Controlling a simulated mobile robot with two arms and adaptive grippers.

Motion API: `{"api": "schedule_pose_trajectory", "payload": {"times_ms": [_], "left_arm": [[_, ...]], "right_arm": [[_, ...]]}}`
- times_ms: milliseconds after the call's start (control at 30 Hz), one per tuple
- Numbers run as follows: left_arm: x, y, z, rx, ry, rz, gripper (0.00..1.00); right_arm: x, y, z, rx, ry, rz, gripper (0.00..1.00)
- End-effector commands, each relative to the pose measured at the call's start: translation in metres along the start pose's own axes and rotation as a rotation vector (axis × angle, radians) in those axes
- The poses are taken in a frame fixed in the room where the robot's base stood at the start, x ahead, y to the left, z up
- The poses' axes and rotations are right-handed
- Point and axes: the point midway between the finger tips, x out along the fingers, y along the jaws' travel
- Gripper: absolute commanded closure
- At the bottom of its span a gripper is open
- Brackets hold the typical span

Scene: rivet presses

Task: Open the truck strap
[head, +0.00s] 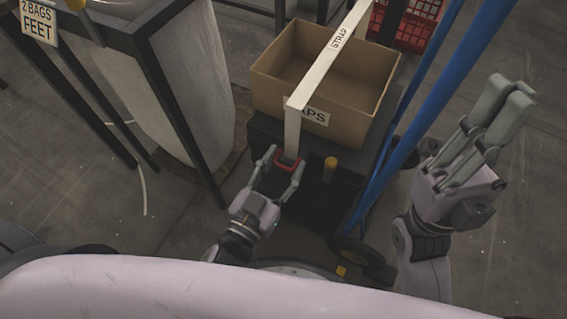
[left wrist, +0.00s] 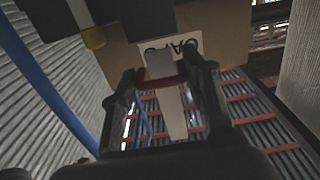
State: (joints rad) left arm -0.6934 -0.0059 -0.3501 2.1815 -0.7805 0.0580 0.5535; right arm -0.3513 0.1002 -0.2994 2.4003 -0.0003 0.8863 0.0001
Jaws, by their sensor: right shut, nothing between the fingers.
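A pale strap (head: 323,62) marked STRAP runs over an open cardboard box (head: 275,88) and hangs down its front. A red and dark buckle (head: 288,162) sits at the strap's lower end. My right gripper (head: 519,88) is shut and empty, raised at the right, apart from the box and strap.
The box rests on a dark cart (head: 262,128) with blue poles (head: 420,115) on its right and a yellow-capped post (head: 330,163) beside the buckle. A red crate (head: 408,22) is behind. A dark metal frame (head: 150,75) and large pale bag (head: 190,90) stand left.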

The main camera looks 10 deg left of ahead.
Motion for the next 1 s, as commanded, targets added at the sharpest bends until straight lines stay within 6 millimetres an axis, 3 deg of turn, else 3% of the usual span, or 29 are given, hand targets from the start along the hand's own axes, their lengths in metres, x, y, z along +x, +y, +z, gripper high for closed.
{"api": "schedule_pose_trajectory", "payload": {"times_ms": [567,867,1000], "left_arm": [[0.000,0.002,0.000,-0.002,0.000,0.004,1.00],[0.000,0.002,-0.001,-0.002,-0.001,0.004,1.00],[0.000,0.002,-0.004,-0.003,-0.004,0.005,1.00]], "right_arm": [[0.000,0.000,0.000,0.000,-0.002,0.000,1.00],[0.001,0.000,0.003,0.000,-0.013,0.000,1.00],[0.003,0.002,0.018,-0.008,-0.099,0.002,1.00]]}}
